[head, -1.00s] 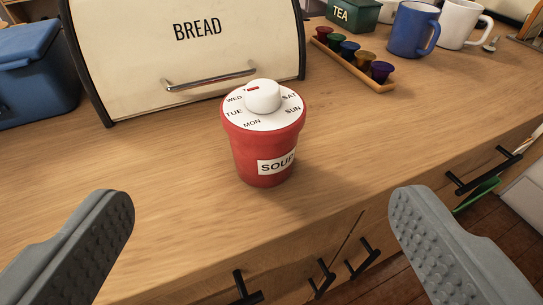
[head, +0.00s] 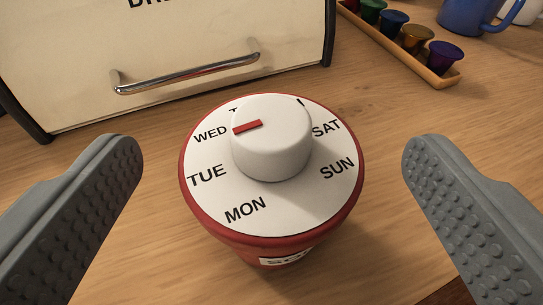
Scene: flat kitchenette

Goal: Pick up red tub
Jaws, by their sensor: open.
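The red tub (head: 282,248) stands upright on the wooden counter in the middle of the head view. Its white lid carries weekday names and a white knob (head: 271,138) with a red mark pointing toward WED. A label on its front is partly visible at the lower edge of the tub. My gripper (head: 272,165) is open and empty, with one grey finger on each side of the tub. A gap shows between the tub and each finger, so they appear apart. The tub's lower part is mostly hidden under its rim.
A cream bread box (head: 200,50) with a metal handle stands close behind the tub. A wooden tray (head: 428,72) of several coloured pods is at the back right, with a blue mug (head: 468,14) beyond it. Bare counter lies on both sides of the tub.

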